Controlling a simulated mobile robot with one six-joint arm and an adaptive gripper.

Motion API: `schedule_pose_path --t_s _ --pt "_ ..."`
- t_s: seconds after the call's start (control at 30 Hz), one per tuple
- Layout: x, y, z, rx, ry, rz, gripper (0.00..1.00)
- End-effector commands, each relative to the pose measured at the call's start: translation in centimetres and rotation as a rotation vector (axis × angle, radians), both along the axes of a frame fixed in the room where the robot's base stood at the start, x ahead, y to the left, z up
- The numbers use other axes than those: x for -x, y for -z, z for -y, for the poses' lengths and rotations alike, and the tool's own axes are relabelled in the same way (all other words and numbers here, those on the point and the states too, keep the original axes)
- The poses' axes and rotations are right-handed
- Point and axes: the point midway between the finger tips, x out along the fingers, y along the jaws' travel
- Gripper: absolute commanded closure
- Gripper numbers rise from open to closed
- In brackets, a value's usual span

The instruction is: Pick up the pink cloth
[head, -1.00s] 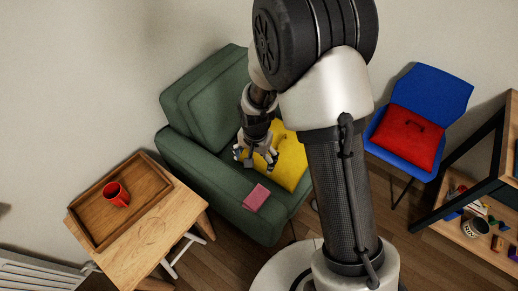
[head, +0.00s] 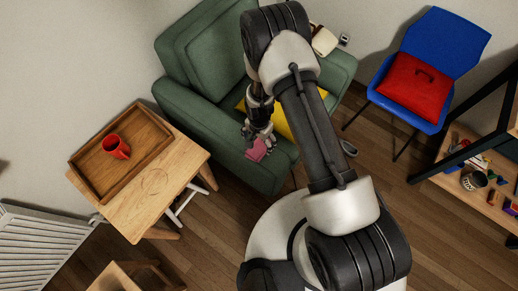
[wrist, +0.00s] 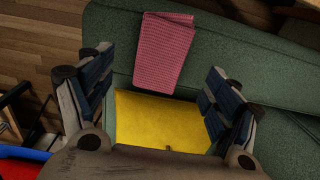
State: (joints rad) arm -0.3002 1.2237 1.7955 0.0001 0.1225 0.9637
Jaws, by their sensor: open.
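The pink cloth (head: 259,149) lies folded on the near arm of the green armchair (head: 205,120). In the wrist view the cloth (wrist: 163,50) is a textured pink rectangle lying at the top centre, ahead of the fingers. My gripper (head: 258,137) is just above the cloth in the head view and partly covers it. In the wrist view my gripper (wrist: 160,97) has its fingers spread wide, with nothing between them. I cannot tell the exact height above the cloth.
A yellow cushion (wrist: 165,125) lies on the armchair seat below the fingers. A wooden table (head: 155,190) at left carries a tray (head: 84,176) with a red mug (head: 116,147). A blue chair (head: 445,45) with a red cushion (head: 412,85) and a shelf (head: 480,199) stand at right.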

Motion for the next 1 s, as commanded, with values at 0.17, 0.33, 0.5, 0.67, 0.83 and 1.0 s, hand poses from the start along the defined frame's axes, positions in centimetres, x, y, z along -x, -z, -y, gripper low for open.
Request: schedule_pose_path --t_s 0.17,0.33,0.5,0.67,0.83,1.0 --pt "0.0 1.3 0.0 0.0 0.0 0.0 0.18" --pt "-0.1 2.6 0.0 0.0 0.0 0.0 0.18" --pt "-0.3 5.3 0.0 0.0 0.0 -0.001 0.18" --pt "-0.4 6.5 0.0 0.0 0.0 0.0 0.18" --pt "-0.4 6.4 0.0 0.0 0.0 0.0 0.18" --pt "-0.4 6.4 0.0 0.0 0.0 0.0 0.28"
